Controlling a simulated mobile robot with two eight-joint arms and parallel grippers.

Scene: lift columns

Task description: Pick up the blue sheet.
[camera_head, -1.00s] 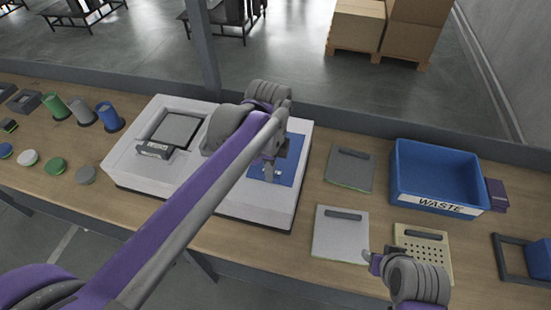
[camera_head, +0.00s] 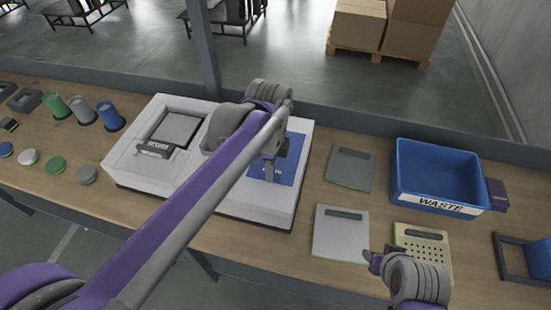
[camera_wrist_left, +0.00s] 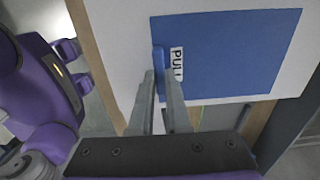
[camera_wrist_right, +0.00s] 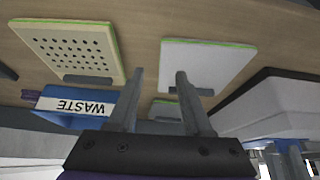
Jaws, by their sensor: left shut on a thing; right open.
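The blue sheet (camera_head: 290,172) lies on the right part of the white machine (camera_head: 238,205), partly hidden by my left arm in the head view. In the left wrist view the blue sheet (camera_wrist_left: 235,55) fills the upper middle, with a small raised blue handle (camera_wrist_left: 158,60) beside a white "PULL" label. My left gripper (camera_wrist_left: 160,85) has its fingers on either side of this handle and is shut on it. In the head view my left gripper (camera_head: 270,172) is over the sheet. My right gripper (camera_wrist_right: 160,74) is open and empty, above the front of the table near the flat plates.
A blue WASTE bin (camera_head: 437,175) stands at the right of the table. Several cups and discs sit at the left.

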